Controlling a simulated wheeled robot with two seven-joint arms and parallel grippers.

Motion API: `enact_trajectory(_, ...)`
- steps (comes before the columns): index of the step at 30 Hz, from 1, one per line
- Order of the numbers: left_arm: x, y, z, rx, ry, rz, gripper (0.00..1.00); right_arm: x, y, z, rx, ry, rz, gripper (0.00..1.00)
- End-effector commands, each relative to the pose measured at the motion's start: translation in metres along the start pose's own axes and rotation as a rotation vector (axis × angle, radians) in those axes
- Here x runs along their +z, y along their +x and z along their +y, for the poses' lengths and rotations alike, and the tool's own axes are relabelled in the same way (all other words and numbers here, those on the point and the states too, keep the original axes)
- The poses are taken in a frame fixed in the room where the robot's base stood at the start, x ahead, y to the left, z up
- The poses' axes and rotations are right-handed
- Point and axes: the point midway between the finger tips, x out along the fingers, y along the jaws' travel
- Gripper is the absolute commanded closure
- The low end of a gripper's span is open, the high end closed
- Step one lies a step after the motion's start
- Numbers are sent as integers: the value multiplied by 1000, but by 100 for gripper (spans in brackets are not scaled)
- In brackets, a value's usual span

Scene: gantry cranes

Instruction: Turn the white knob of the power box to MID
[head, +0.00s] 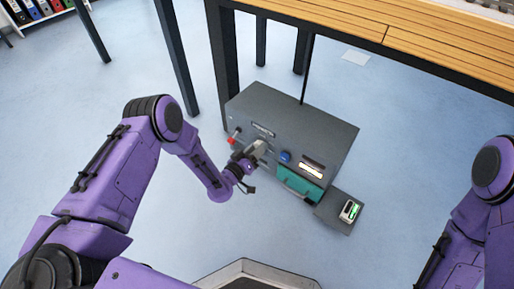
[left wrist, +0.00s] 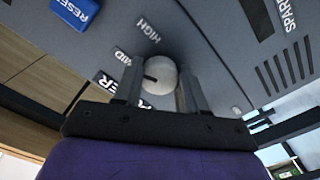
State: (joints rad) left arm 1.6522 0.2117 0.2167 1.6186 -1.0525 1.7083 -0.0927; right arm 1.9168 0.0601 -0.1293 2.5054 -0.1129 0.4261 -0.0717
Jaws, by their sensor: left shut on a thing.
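The grey power box (head: 308,118) stands below the wooden table, and its front panel (left wrist: 205,30) fills much of the left wrist view. The white knob (left wrist: 158,76) sits between the two fingers of my left gripper (left wrist: 158,88), which is shut on it. A dark pointer mark on the knob faces left in the left wrist view, roughly toward the MID label (left wrist: 123,60). The HIGH label (left wrist: 147,30) lies above the knob. My right gripper is out of view.
A blue RESET button (head: 285,156) is right of my left gripper; it also shows in the left wrist view (left wrist: 75,12). A red control (head: 232,138) is to the left. A teal drawer front (head: 298,186) and a small green-lit device (head: 350,211) are to the right. Dark table legs (head: 177,60) stand behind.

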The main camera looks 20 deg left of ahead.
Motion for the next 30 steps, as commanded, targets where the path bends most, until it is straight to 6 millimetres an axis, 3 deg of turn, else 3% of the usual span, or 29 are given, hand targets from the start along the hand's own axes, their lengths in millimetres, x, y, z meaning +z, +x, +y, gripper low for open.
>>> enact_trajectory(12,1,0,1,1,-159,-4,89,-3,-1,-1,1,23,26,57)
enact_trajectory(27,2,0,1,2,-175,-5,89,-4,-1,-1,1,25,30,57)
enact_trajectory(28,2,0,1,2,-174,-5,52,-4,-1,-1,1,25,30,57)
enact_trajectory(30,2,0,1,2,-174,-5,33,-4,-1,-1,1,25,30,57)
